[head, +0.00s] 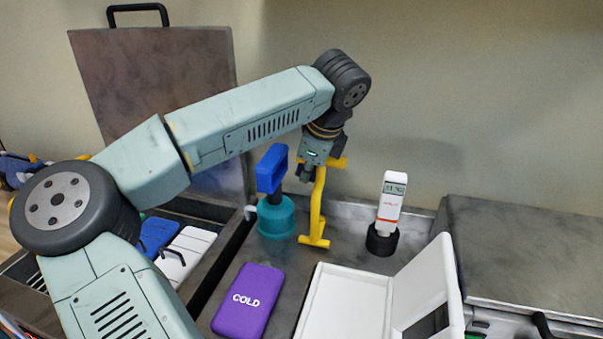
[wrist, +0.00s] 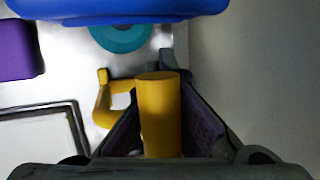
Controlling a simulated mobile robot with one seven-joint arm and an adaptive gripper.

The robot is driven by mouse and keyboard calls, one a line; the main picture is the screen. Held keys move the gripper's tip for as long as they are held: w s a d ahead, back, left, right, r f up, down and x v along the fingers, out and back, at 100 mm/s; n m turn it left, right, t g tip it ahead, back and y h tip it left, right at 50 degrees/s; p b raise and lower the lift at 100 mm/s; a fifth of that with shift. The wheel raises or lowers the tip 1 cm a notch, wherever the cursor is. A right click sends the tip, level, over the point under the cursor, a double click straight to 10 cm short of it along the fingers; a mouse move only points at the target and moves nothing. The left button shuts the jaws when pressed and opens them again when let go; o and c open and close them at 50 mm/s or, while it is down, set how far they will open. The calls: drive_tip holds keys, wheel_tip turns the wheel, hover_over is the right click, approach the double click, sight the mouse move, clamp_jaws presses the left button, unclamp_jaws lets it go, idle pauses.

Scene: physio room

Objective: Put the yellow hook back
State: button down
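The yellow hook (head: 318,205) is upright at the back of the counter in the head view, with a bent foot low down and a crossbar near the top. Its foot is at or just above the counter; I cannot tell which. My gripper (head: 308,172) is at its upper part. In the wrist view the yellow shaft (wrist: 160,115) lies between both fingers, which appear to press on it from each side. The hook's bent end shows to the left of the shaft. The crossbar is partly hidden by my gripper.
A blue-handled tool (head: 270,168) stands in a teal holder (head: 276,220) close left of the hook. A white meter (head: 391,203) stands in a black cup (head: 381,240) to the right. A purple cold pack (head: 248,300) and an open white case (head: 340,305) lie in front.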

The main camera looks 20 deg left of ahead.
drive_tip(key=shift+d+f+b, duration=0.1)
drive_tip(key=shift+f+b, duration=0.3)
drive_tip(key=shift+f, duration=0.05)
drive_tip(key=c, duration=1.8)
unclamp_jaws()
drive_tip(key=shift+r, duration=0.1)
drive_tip(key=b+v, duration=0.2)
drive_tip(key=v, duration=1)
drive_tip(key=shift+r, duration=0.2)
